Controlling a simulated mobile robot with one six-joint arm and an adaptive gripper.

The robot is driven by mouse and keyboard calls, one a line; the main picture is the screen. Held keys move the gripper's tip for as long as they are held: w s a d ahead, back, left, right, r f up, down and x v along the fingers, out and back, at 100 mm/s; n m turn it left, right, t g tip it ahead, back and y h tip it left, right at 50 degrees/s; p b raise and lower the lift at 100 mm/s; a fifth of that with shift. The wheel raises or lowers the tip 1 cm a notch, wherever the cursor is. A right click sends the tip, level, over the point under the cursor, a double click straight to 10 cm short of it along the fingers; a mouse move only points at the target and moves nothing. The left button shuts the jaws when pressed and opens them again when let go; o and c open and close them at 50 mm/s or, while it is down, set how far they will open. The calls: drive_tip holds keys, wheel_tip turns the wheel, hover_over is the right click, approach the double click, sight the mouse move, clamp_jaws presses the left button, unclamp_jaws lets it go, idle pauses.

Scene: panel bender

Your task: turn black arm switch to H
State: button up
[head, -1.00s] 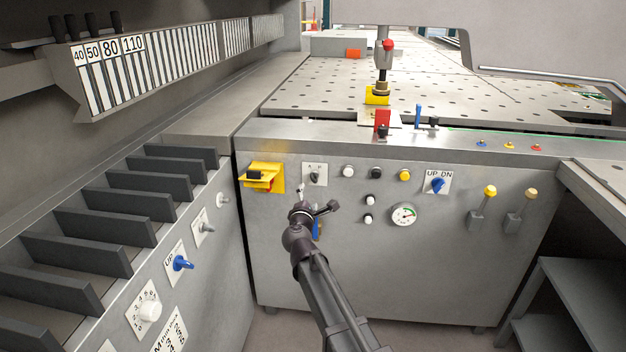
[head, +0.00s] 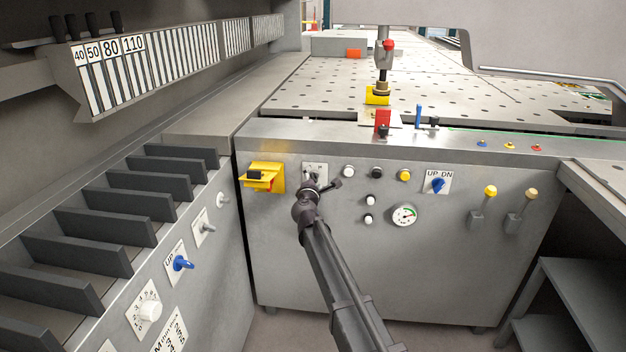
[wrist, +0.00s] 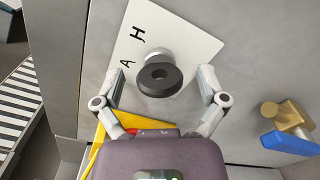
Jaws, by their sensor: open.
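The black arm switch (wrist: 158,80) is a round black knob on a silver stem. It sits on a white plate (wrist: 185,40) lettered A and H. In the head view the same plate (head: 318,166) is on the front panel, and my gripper hides most of the switch. My gripper (wrist: 158,88) is open, with one finger on each side of the knob in the wrist view. I cannot tell whether the fingers touch it. In the head view my gripper (head: 310,180) is right in front of the plate.
A yellow switch guard (head: 270,183) is left of the plate. A white button (head: 348,172), black button (head: 376,173) and yellow button (head: 404,175) are to its right. A gauge (head: 404,215) and a blue UP/DN switch (head: 437,185) are further right. The panel below is mostly bare.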

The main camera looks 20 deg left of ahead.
drive_tip(key=c, duration=1.2)
drive_tip(key=shift+o, duration=0.2)
drive_tip(key=shift+m, duration=0.3)
drive_tip(key=m, duration=1.1)
drive_tip(key=shift+w+r, duration=0.1)
